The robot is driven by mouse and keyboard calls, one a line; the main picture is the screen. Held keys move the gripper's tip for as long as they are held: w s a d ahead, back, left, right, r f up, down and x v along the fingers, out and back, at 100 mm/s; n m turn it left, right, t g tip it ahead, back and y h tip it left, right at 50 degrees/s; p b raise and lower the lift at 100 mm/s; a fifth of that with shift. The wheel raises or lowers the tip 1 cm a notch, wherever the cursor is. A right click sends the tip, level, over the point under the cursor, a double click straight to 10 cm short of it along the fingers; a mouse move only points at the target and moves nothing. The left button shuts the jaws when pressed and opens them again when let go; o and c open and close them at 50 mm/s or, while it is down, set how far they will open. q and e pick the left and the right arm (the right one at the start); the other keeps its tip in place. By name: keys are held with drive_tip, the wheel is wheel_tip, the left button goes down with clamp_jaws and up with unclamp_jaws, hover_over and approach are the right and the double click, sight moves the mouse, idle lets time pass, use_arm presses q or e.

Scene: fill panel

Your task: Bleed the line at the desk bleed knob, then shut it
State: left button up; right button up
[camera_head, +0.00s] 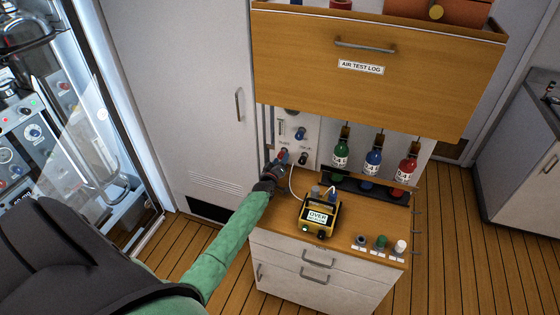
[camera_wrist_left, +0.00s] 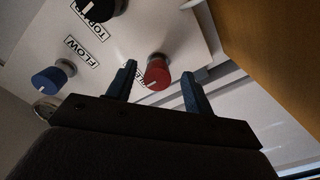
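The red knob (camera_wrist_left: 157,72) sits on a pale panel in the left wrist view; its label is partly hidden by a finger. I take it for the bleed knob. It shows small in the head view (camera_head: 283,154), low on the panel (camera_head: 311,127) above the desk. My left gripper (camera_head: 278,167) is at the knob. In the left wrist view its two fingers are apart, one on each side of the knob. I see gaps, so it does not look clamped. My right gripper is not in view.
A blue knob (camera_wrist_left: 53,77) labelled FLOW and a black knob (camera_wrist_left: 98,8) are on the same panel. A yellow meter (camera_head: 318,218) reading OVER stands on the desk (camera_head: 285,206). The AIR TEST LOG drawer (camera_head: 400,85) overhangs above.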

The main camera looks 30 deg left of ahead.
use_arm(q)
drive_tip(key=shift+r, duration=0.1)
drive_tip(key=shift+s+d+b, duration=0.1)
drive_tip(key=shift+s+b, duration=0.2)
drive_tip(key=shift+s, duration=0.15)
drive_tip(key=b+v, duration=0.2)
drive_tip(key=v, duration=0.3)
drive_tip(key=shift+s+d, duration=0.1)
drive_tip(key=shift+s, duration=0.2)
drive_tip(key=shift+s+d, duration=0.1)
drive_tip(key=shift+s, duration=0.45)
